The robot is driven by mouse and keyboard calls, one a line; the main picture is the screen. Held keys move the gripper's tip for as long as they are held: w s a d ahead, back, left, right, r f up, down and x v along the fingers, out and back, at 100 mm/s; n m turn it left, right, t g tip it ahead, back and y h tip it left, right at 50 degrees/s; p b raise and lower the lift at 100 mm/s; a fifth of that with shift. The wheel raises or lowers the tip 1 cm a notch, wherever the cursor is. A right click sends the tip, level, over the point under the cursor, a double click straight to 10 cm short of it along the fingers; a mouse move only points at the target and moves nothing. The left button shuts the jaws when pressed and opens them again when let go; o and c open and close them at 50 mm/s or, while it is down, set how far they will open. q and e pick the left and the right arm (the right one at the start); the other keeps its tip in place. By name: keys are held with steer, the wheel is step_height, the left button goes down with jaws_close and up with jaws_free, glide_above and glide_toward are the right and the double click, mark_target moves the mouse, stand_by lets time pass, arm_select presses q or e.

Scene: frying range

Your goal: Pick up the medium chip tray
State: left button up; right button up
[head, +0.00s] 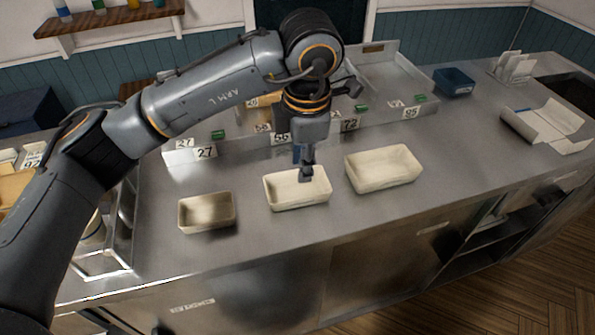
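Three chip trays stand in a row on the steel counter. The medium, cream-coloured chip tray (285,204) is in the middle. A smaller, browner tray (207,227) is to its left, and a larger cream tray (384,183) is to its right. My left gripper (306,175) points down at the medium tray, with its fingertips over the tray's far right part, by the back rim. The fingers look narrow from this side, so I cannot tell whether they are open, or whether they touch the rim. My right gripper is not in view.
Behind the trays is a raised steel unit (385,112) with number cards along its front. A dark blue container (454,82) and an opened sheet of paper (546,127) lie to the right. The counter (340,222) in front of the trays is clear.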

arm_select(q)
steer(key=w+f, duration=0.1)
steer(key=p, duration=0.2)
glide_above(298, 200)
steer(key=f, duration=0.7)
steer(key=shift+s+d, duration=0.2)
steer(key=shift+s, duration=0.05)
steer(key=shift+w+f, duration=0.15)
steer(key=shift+f, duration=0.05)
steer(key=f+p, duration=0.3)
steer(key=f, duration=0.1)
steer(key=shift+w+a+f, duration=0.1)
steer(key=shift+a, duration=0.15)
steer(key=shift+w+f, duration=0.1)
steer(key=shift+f, duration=0.35)
jaws_close()
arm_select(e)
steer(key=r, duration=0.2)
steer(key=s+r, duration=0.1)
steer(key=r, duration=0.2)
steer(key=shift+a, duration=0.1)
